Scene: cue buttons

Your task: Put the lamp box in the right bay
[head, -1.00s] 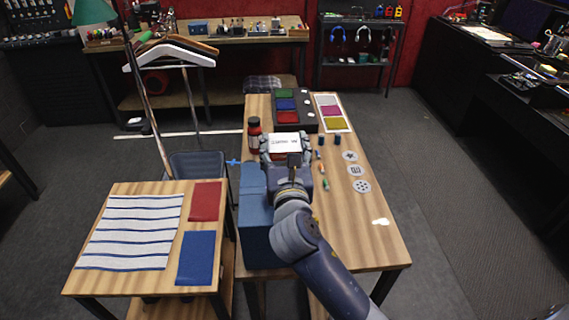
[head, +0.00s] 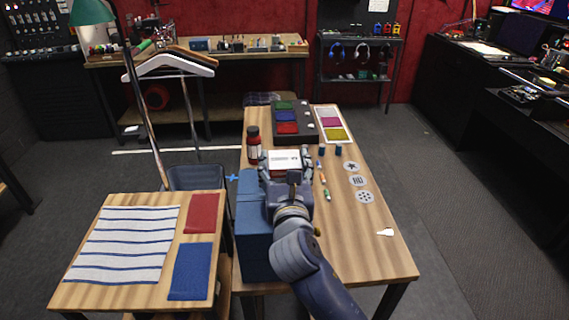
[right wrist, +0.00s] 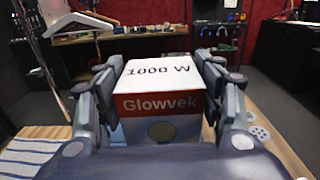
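The lamp box (head: 284,161) is white on top with a red band. In the right wrist view the lamp box (right wrist: 160,103) reads "1000 W" on top and "Glowvek" on its front. My right gripper (head: 286,170) has one finger on each side of it and appears shut on it, over the left part of the long wooden table (head: 365,245). In the right wrist view the right gripper's fingers (right wrist: 160,85) meet the box's sides. A gap under the box cannot be judged. I cannot make out which place is the right bay. My left gripper is not in view.
A dark red bottle (head: 253,144) stands just left of the box. A black tray (head: 307,133) with coloured pads and a pale tray (head: 332,124) lie behind. Small markers (head: 326,194) and symbol discs (head: 359,181) lie right. A blue block (head: 254,250) sits beside my arm.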

